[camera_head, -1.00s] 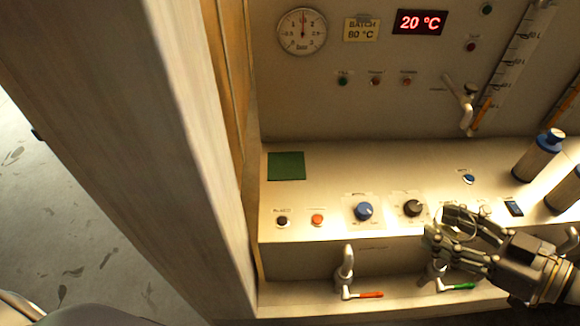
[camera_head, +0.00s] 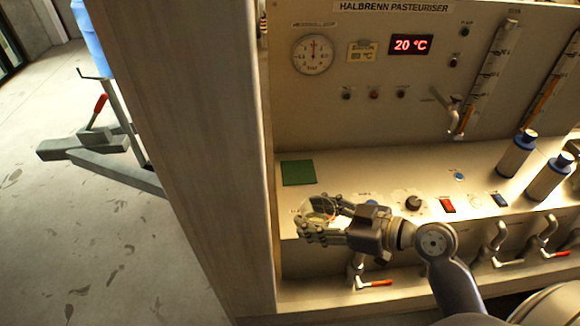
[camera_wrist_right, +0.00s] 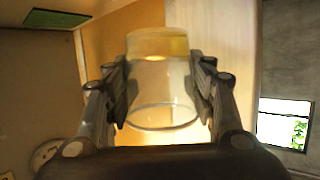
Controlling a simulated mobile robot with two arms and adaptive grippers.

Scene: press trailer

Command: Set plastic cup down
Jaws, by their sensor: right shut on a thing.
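My right gripper (camera_head: 322,220) is shut on a clear plastic cup (camera_head: 318,209) at the left end of the machine's panel shelf (camera_head: 390,165), near the shelf's front edge. In the right wrist view the cup (camera_wrist_right: 160,85) sits between the fingers, with yellowish liquid or tint at its far end. A green square mat (camera_head: 298,172) lies on the shelf's left end, behind the gripper; it also shows in the right wrist view (camera_wrist_right: 56,19) at the top left. I cannot tell the cup's height above the shelf. My left gripper is not in view.
A black knob (camera_head: 413,202), a red switch (camera_head: 447,205) and two blue-capped bottles (camera_head: 516,155) are on the shelf to the right. Taps with coloured levers (camera_head: 374,284) stick out below its front. A thick pillar (camera_head: 190,150) stands on the left.

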